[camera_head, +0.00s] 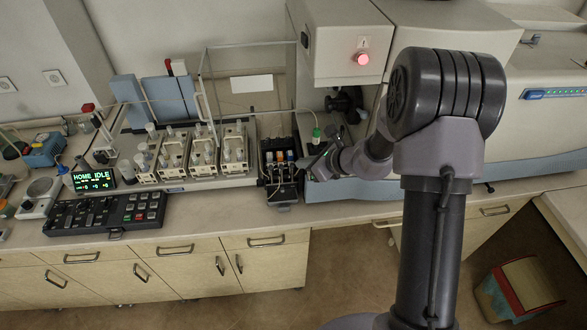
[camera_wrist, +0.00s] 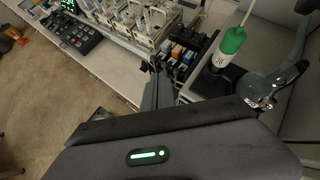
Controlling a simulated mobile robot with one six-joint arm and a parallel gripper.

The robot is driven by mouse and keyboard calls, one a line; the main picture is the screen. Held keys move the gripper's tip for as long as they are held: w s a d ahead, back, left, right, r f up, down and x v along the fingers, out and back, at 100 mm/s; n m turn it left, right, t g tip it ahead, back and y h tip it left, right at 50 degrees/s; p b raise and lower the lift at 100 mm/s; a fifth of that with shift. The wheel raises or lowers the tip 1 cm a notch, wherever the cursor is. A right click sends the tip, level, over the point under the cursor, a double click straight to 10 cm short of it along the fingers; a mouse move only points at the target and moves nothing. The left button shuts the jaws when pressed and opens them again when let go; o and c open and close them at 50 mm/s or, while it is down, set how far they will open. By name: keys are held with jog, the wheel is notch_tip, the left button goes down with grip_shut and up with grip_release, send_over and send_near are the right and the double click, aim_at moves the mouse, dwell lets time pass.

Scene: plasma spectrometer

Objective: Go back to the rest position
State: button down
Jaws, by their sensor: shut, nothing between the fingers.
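My gripper (camera_head: 303,164) is at the end of my dark arm, in front of the bench instruments. It is just right of the small black module with coloured parts (camera_head: 280,160) and seems to hang above the bench edge. In the wrist view my gripper (camera_wrist: 151,68) shows as thin dark fingers beyond my grey wrist housing. The fingers are shut with nothing held. Whether they touch the module cannot be told. A green and white piece (camera_wrist: 230,47) on a thin tube stands to the right of the fingers; it also shows in the head view (camera_head: 316,135).
A large instrument cabinet with a lit red button (camera_head: 363,59) stands behind my arm. Several pump units (camera_head: 204,152) stand on the bench left of my gripper. A control panel (camera_head: 108,213) lies farther left. A bin (camera_head: 518,290) stands on the floor; the floor before the drawers is clear.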

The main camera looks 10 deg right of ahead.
jog(key=shift+v, duration=1)
jog(key=shift+r, duration=0.15)
jog(key=s+a+r+n+g+b, duration=0.15)
jog(key=s+a+n+b, duration=0.25)
jog(key=s+n+b, duration=0.4)
jog(key=s+a+n+g+b, duration=0.2)
jog(key=s+a+n+b, duration=0.4)
jog(key=s+b, duration=0.4)
jog(key=s+d+f+n+h+b, duration=0.2)
jog(key=s+d+n+b, duration=0.1)
jog(key=s, duration=0.4)
jog(key=s+d+f+n+t+h+b, duration=0.1)
jog(key=s+d+f+n+h+b, duration=0.1)
jog(key=s+n, duration=0.3)
jog(key=shift+s+d+f+n+b, duration=0.3)
jog(key=shift+s+d+f+b, duration=0.45)
jog(key=shift+s+d, duration=0.15)
